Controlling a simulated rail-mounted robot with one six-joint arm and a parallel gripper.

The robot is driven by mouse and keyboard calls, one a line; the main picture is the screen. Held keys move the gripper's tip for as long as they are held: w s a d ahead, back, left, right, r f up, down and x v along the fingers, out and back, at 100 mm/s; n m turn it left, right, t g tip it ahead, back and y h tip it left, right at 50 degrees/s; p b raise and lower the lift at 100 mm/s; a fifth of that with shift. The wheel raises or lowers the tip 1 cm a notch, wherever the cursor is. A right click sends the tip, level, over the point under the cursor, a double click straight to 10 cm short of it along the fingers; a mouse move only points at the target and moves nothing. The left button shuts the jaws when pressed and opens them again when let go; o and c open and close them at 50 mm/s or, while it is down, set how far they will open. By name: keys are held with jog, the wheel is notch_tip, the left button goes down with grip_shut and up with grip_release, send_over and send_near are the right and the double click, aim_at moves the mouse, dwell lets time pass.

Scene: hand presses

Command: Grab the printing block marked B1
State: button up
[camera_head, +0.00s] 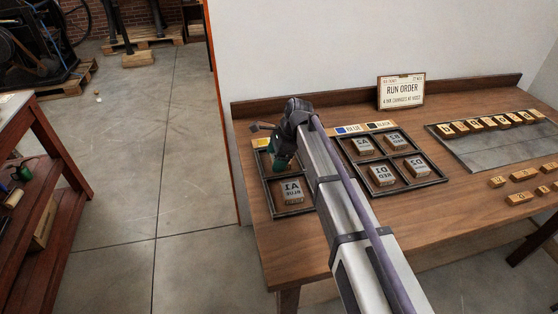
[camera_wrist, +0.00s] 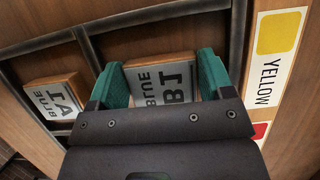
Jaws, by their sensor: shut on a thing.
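The printing block marked B1 (camera_wrist: 163,82), with a grey face reading BLUE and wooden sides, is between the green fingers of my gripper (camera_wrist: 163,88) in the wrist view. The fingers are shut on its two sides. In the head view my gripper (camera_head: 282,166) is over the left framed tray (camera_head: 268,193) and hides block B1. I cannot tell whether the block is clear of the tray floor. A block marked A1 (camera_head: 292,191) lies in the near compartment of the same tray; it also shows at the left of the wrist view (camera_wrist: 57,101).
A second framed tray (camera_head: 447,178) holds several blocks to the right. Behind stands a RUN ORDER sign (camera_head: 401,92). A metal-floored tray (camera_head: 500,149) with small blocks is farther right, with loose small blocks in front. A yellow label (camera_wrist: 278,58) sits beside the left tray.

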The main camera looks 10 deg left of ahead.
jog(key=shift+r, duration=0.1)
notch_tip(320, 180, up, 10)
jog(key=p, duration=1)
jog(key=shift+r, duration=0.1)
jog(key=shift+f, duration=0.2)
jog(key=shift+a, duration=0.1)
